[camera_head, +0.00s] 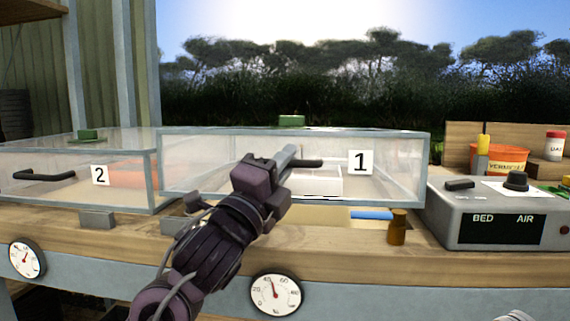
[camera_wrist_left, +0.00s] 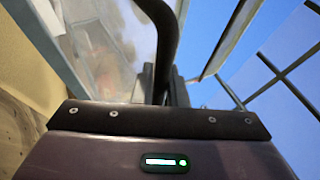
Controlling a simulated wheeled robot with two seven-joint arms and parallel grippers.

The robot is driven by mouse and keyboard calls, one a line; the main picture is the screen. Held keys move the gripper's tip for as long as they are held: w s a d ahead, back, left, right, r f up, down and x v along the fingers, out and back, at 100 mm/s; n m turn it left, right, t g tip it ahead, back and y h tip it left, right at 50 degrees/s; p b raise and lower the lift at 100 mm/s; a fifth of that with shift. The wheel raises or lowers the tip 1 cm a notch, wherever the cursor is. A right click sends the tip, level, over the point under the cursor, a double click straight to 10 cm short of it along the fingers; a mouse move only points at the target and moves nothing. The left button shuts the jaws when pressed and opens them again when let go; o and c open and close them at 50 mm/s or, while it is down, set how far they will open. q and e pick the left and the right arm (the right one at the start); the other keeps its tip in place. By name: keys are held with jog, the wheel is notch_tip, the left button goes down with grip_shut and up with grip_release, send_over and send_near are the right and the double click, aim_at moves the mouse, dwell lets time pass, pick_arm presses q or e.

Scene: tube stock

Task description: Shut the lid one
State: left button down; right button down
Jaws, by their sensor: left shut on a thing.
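Lid one (camera_head: 225,177) is a clear box-shaped cover with a pale metal frame and a white "1" label (camera_head: 361,163) on its front. Its front lower edge appears raised above the wooden bench ledge, with a gap beneath. My left gripper (camera_head: 284,163) is shut on the lid's black handle (camera_head: 310,163), left of the label. In the left wrist view the handle (camera_wrist_left: 165,35) runs up from between the fingers (camera_wrist_left: 165,87). The gripper hides part of the handle and lid front.
Lid two (camera_head: 125,190) stands at left, with its own handle (camera_head: 45,175). A white tray (camera_head: 318,181) shows through lid one. A blue object (camera_head: 371,215) and brown bottle (camera_head: 397,228) sit near the front ledge. A grey control box (camera_head: 490,212) is at right.

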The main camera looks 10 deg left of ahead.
dwell(0.4)
pick_arm(q)
jog(key=c, duration=1.7)
grip_release()
jog(key=shift+s+f, duration=0.1)
jog(key=v, duration=0.7)
jog(key=shift+s+a+f, duration=0.1)
jog(key=shift+s+a, duration=0.05)
jog(key=shift+s, duration=0.1)
